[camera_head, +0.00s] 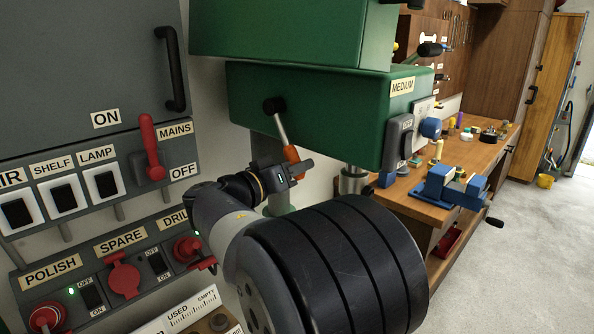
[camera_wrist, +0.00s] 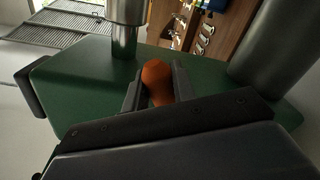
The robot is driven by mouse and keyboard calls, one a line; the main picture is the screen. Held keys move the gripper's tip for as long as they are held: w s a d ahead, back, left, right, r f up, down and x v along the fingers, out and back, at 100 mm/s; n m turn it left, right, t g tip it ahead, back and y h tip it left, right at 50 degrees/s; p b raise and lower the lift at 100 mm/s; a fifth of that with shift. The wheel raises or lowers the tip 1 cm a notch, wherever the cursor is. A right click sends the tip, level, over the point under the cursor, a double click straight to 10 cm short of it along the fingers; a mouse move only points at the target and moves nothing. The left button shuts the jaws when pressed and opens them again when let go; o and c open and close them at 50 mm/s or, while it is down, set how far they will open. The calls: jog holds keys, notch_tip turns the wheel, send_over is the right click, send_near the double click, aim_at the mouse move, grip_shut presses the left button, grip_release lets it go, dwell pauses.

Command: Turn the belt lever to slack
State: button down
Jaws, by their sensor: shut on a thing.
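The belt lever (camera_head: 281,127) is a metal rod on a dark round pivot on the side of the green drill-press housing (camera_head: 323,110). It slants down and to the right, ending in an orange grip (camera_head: 292,156). No slack marking is visible.
A grey switch panel (camera_head: 80,210) with a red mains lever (camera_head: 151,150) and red plugs stands close on the left. A wooden workbench (camera_head: 425,190) with a blue vise (camera_head: 448,187) is behind on the right. Open floor (camera_head: 520,270) lies at right.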

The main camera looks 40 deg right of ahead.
jog(key=c, duration=1.5)
grip_release()
jog(key=shift+w+f, duration=0.1)
jog(key=shift+o, duration=0.2)
jog(key=shift+a, duration=0.15)
jog(key=a+b, duration=0.2)
jog(key=a, duration=0.8)
jog(key=shift+s+a, duration=0.3)
jog(key=shift+s, duration=0.15)
jog(key=shift+d, duration=0.1)
jog(key=d, duration=0.3)
jog(key=d+p, duration=0.1)
jog(key=d, duration=0.3)
jog(key=d+p, duration=0.1)
jog(key=d, duration=0.2)
jog(key=shift+w+d, duration=0.4)
jog(key=shift+p, duration=0.3)
jog(key=shift+a, duration=0.1)
